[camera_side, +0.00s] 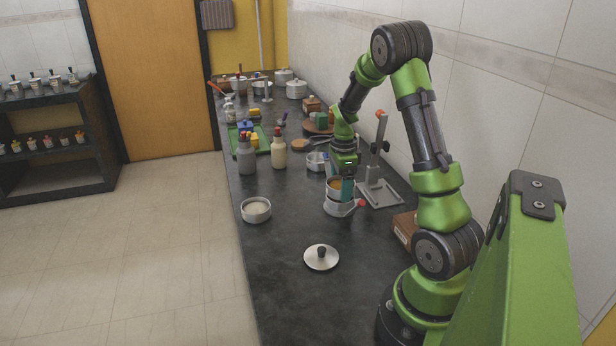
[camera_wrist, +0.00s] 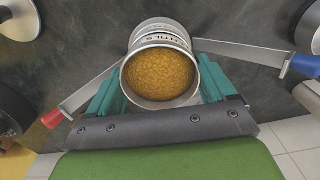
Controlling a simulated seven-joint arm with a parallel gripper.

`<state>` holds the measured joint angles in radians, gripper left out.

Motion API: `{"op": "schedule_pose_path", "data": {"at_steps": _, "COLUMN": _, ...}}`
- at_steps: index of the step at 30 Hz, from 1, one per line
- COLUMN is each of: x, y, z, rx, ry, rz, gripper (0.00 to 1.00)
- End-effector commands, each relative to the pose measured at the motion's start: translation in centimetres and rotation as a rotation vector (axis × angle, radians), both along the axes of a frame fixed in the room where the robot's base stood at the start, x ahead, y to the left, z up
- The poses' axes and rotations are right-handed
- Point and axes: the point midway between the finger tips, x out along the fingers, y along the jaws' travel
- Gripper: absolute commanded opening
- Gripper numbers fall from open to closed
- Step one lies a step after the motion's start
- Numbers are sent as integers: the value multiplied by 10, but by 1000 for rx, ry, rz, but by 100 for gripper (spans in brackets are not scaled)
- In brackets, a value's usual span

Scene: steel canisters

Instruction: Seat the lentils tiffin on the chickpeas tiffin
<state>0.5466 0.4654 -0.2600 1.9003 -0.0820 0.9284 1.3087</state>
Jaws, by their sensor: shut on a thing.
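My gripper (camera_wrist: 160,84) is shut on a round steel tiffin (camera_wrist: 160,101) filled with orange-yellow lentils, one teal finger on each side. In the side view my gripper (camera_side: 347,186) holds this lentils tiffin (camera_side: 333,190) upright, right above a second steel tin (camera_side: 337,209), likely the chickpeas tiffin. In the wrist view that lower tin (camera_wrist: 160,26) shows only partly behind the held one, and its contents are hidden. Flat metal arms with a red tip (camera_wrist: 52,119) and a blue tip (camera_wrist: 306,65) stick out on either side. I cannot tell whether the two tins touch.
A grey stand (camera_side: 380,190) with an upright post is close at the right. A steel pot (camera_side: 316,162) is just behind. A white bowl (camera_side: 256,210) and a knobbed lid (camera_side: 321,257) lie in front. Bottles (camera_side: 278,152) stand further back.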

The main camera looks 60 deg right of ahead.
Motion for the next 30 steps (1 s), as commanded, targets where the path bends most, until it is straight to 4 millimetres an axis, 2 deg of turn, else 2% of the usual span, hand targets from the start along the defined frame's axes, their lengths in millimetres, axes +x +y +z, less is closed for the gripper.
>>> {"op": "schedule_pose_path", "data": {"at_steps": 30, "x": 0, "y": 0, "z": -11, "rx": 0, "ry": 0, "rz": -2, "gripper": 50}}
